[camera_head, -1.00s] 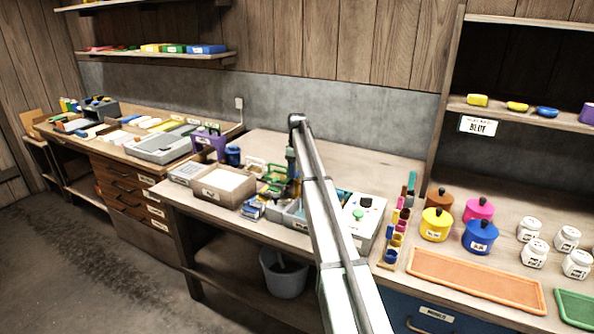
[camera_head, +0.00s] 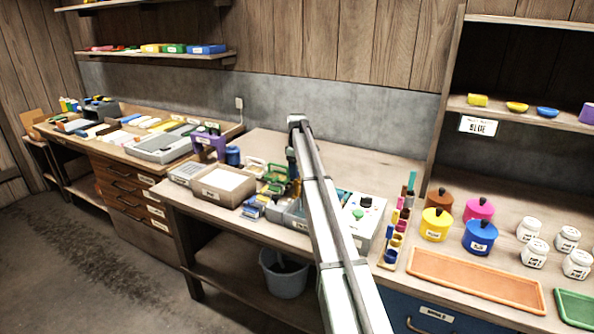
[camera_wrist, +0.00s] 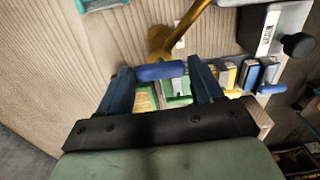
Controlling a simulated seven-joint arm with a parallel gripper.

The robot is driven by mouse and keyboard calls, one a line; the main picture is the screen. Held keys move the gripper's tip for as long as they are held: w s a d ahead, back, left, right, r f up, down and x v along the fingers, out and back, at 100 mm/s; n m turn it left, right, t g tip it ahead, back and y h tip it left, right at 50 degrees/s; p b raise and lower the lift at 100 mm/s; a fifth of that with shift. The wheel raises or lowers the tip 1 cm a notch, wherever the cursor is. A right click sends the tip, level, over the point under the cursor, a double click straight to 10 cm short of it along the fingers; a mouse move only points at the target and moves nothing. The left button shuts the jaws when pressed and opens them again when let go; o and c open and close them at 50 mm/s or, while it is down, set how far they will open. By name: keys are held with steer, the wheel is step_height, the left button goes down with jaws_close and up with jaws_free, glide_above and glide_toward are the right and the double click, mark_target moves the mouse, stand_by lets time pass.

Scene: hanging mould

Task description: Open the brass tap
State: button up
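The brass tap (camera_wrist: 160,40) shows at the top middle of the wrist view, with a brass pipe running up to the right. A blue bar (camera_wrist: 160,72), seemingly its handle, lies crosswise just in front of the brass. My gripper (camera_wrist: 160,80) is open, with one dark blue finger on each side of the blue bar. In the head view my gripper (camera_head: 293,180) is low over the middle bench, partly hidden by my arm. The tap cannot be made out there.
Green, yellow and blue blocks (camera_wrist: 178,92) lie below the tap. A grey box with a black knob (camera_wrist: 275,28) is close at right. In the head view, a cardboard-coloured box (camera_head: 222,186) stands left of my gripper and a bucket (camera_head: 284,275) below the bench.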

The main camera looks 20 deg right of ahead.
steer(key=o, duration=0.3)
step_height(320, 180, up, 14)
steer(key=shift+f, duration=0.1)
stand_by(0.7)
